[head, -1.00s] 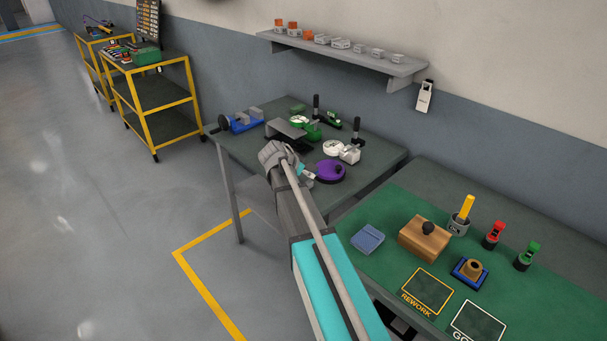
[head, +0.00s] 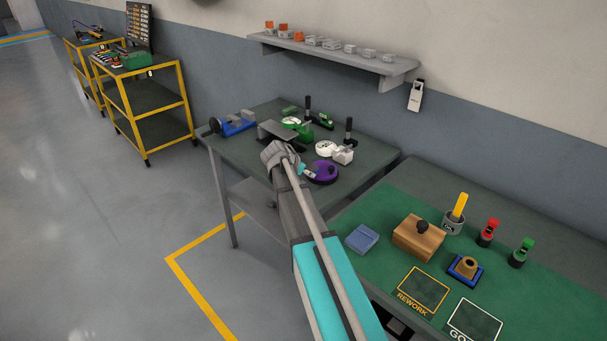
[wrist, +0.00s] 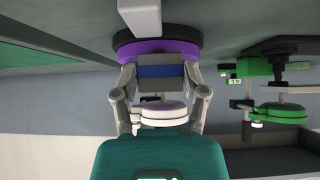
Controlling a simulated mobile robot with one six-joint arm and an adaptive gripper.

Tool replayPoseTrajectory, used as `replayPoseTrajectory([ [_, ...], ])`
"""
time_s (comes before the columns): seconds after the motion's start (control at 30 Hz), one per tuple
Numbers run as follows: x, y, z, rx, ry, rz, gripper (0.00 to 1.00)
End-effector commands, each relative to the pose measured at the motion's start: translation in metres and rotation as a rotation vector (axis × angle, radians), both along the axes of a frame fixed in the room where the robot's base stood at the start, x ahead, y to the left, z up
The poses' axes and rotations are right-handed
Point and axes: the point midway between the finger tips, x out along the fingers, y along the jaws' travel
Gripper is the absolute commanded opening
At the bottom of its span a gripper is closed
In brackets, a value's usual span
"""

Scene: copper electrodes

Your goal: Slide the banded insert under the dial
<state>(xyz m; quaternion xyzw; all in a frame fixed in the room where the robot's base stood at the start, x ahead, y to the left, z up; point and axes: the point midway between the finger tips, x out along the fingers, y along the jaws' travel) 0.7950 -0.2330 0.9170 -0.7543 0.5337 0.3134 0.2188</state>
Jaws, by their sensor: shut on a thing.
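My gripper (head: 307,171) is at the near side of the grey table, beside a purple disc (head: 325,173). In the wrist view my gripper (wrist: 162,75) is shut on a small piece with a blue band (wrist: 160,71), the banded insert; its ends are hard to make out. The purple disc, with a dark rim, shows just beyond it (wrist: 186,46). A white-faced dial (head: 326,148) on a grey stand with a black post stands behind the disc; a white round dial also shows in the wrist view (wrist: 162,113). A green dial gauge (head: 291,122) stands further left.
A blue vise (head: 236,125) and a grey plate (head: 276,129) are on the same table. A wall shelf (head: 345,57) holds small parts.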

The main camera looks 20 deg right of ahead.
Motion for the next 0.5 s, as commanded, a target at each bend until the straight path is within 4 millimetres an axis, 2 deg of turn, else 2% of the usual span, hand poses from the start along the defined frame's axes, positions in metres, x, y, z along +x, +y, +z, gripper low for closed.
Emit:
replayPoseTrajectory([
  [0.5,0.008,-0.019,0.0,-0.001,0.0,0.003,0.15],
])
